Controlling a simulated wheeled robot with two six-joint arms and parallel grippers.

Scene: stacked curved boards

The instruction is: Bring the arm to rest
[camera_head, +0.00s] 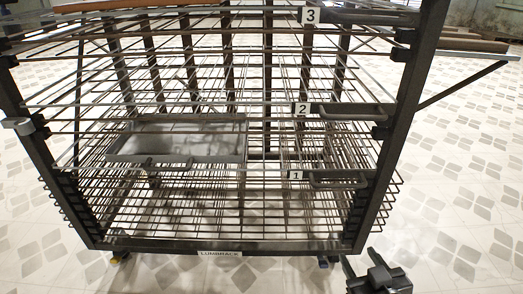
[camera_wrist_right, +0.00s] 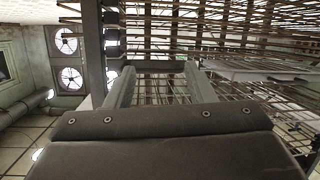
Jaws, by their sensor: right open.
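My right gripper (camera_head: 363,262) is at the bottom edge of the head view, low and just right of the rack's front right corner. In the right wrist view the two fingers of this gripper (camera_wrist_right: 158,72) stand apart with the rack beyond them. A grey bar shows across the gap at the fingertips; I cannot tell whether it touches them. No held object shows. The wire rack (camera_head: 220,245) fills the middle of the head view. My left gripper is not in view.
Dark handles numbered 1 (camera_head: 338,180), 2 (camera_head: 357,111) and 3 (camera_head: 372,18) are on the rack's right side. A grey tray (camera_head: 180,142) is at the rack's left. Tiled floor (camera_head: 455,215) is open to the right.

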